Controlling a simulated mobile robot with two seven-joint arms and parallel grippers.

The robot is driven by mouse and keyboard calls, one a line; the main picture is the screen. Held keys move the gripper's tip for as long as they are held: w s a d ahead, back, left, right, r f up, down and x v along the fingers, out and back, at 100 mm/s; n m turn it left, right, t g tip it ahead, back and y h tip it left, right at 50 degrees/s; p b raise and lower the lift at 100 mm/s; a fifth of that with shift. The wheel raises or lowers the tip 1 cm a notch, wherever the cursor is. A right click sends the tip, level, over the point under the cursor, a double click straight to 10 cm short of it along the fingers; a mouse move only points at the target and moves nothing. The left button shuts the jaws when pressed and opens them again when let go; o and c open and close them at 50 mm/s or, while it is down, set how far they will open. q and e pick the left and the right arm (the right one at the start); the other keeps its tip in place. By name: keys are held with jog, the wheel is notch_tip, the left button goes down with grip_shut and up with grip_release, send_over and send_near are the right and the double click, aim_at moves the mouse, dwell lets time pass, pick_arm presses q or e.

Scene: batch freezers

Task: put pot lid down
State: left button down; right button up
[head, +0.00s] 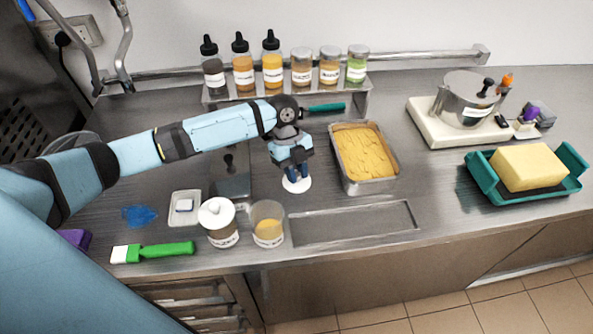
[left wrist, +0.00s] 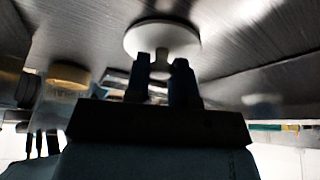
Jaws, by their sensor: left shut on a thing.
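The pot lid (head: 297,185) is a small white disc with a knob, below my left gripper (head: 293,174) in the head view. In the left wrist view the white disc (left wrist: 162,35) shows with its knob between the two fingers of the left gripper (left wrist: 162,64). The left gripper is shut on that knob. The lid is over the steel counter, left of the tray of yellow food; I cannot tell whether it touches the counter. My right gripper is not in view.
A lidded white pot (head: 218,224) and an open glass pot (head: 267,226) with yellow contents stand at the front. The tray (head: 385,184) of yellow food is close on the right. Bottles stand on a rear shelf (head: 355,97).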

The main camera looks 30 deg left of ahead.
pick_arm(q)
jog(key=c, duration=1)
grip_release()
jog(key=shift+f, duration=0.15)
jog(key=v, duration=1.2)
jog(key=shift+b, duration=0.3)
